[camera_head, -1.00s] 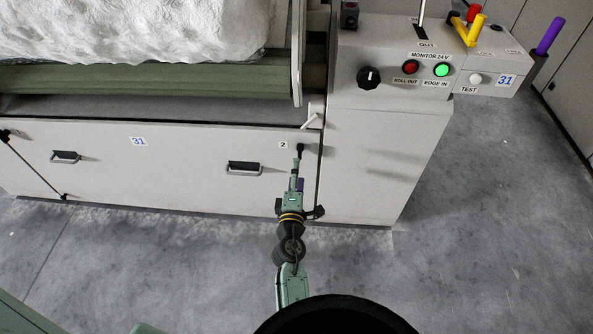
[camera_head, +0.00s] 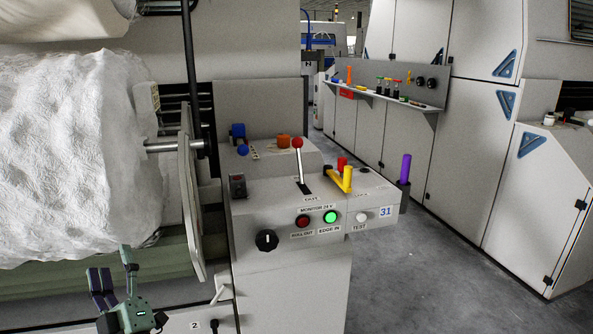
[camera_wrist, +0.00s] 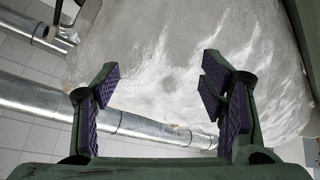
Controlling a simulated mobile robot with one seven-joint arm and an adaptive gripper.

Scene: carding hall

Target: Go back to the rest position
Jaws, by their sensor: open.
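My gripper (camera_head: 112,272) shows at the lower left of the head view, pointing up. Its two fingers with purple pads are spread apart. In the wrist view, my gripper (camera_wrist: 161,75) is open and nothing sits between its pads. From the head view, it stands in front of the green roller (camera_head: 155,262), below the large white fleecy roll (camera_head: 75,160). The wrist view shows the white roll (camera_wrist: 185,55) beyond the fingers. Most of my arm is out of the head view.
To the right is the control box (camera_head: 290,215) with a knob (camera_head: 266,240), a red-topped lever (camera_head: 298,158), a lit green button (camera_head: 330,217) and a yellow handle (camera_head: 340,178). A purple handle (camera_head: 406,168) stands beyond. The floor (camera_head: 430,255) at right is clear.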

